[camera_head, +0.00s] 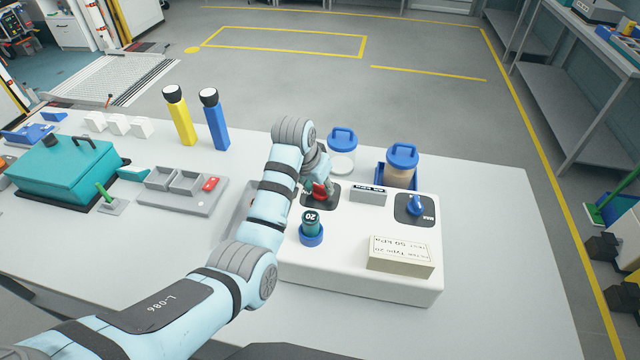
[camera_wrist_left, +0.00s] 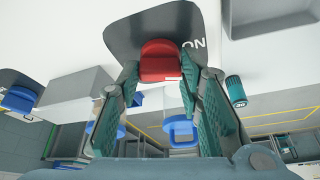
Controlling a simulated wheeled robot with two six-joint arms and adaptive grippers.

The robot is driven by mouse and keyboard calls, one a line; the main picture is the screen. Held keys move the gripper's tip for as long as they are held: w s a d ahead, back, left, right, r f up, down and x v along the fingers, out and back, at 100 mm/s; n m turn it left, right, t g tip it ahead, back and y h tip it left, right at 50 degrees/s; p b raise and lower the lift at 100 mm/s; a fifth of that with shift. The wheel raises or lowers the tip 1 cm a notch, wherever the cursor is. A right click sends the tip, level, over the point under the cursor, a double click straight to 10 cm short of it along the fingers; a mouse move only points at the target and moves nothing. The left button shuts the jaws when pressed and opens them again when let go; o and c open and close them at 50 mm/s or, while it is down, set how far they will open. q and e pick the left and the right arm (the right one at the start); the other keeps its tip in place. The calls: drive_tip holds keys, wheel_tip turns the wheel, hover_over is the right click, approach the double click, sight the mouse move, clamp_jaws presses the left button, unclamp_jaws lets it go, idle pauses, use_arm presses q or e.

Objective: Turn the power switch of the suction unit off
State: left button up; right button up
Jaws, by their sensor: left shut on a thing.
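The suction unit (camera_head: 340,270) is a white box on the table, right of centre in the head view. Its red power switch (camera_head: 321,191) sits on a dark plate at its back left. In the left wrist view the red switch (camera_wrist_left: 160,60) is near the top, with the word ON on the plate to its right. My left gripper (camera_head: 317,180) is at the switch. In the left wrist view my left gripper (camera_wrist_left: 160,78) has a finger on each side of the switch and is shut on it. My right gripper is not in view.
The unit carries a blue dial (camera_head: 415,205), a small display (camera_head: 369,195), a green cylinder (camera_head: 311,220) and a pale labelled block (camera_head: 402,256). Blue-lidded jars (camera_head: 402,160) stand behind. A teal box (camera_head: 65,172) and a grey tray (camera_head: 180,192) lie left. The table's right end is clear.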

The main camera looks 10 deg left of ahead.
use_arm(q)
drive_tip(key=m+h, duration=0.1)
drive_tip(key=m, duration=0.1)
drive_tip(key=m+g+h, duration=0.1)
drive_tip(key=m, duration=0.2)
drive_tip(key=shift+w+a+r, duration=0.1)
drive_tip(key=shift+w+a, duration=0.05)
drive_tip(key=m+g, duration=0.1)
drive_tip(key=m, duration=0.2)
drive_tip(key=shift+w+h+b, duration=0.1)
drive_tip(key=shift+h+b, duration=0.2)
drive_tip(key=shift+b, duration=0.05)
drive_tip(key=m+b, duration=0.1)
drive_tip(key=m+g+b, duration=0.1)
drive_tip(key=shift+w+f+m, duration=0.1)
drive_tip(key=shift+f+m, duration=0.1)
drive_tip(key=shift+m, duration=0.1)
drive_tip(key=shift+r+m+g+h+b, duration=0.1)
drive_tip(key=shift+m+g+h+b, duration=0.25)
drive_tip(key=shift+m+b, duration=0.95)
drive_tip(key=o, duration=1.2)
drive_tip(key=shift+c, duration=0.2)
drive_tip(key=v, duration=1.2)
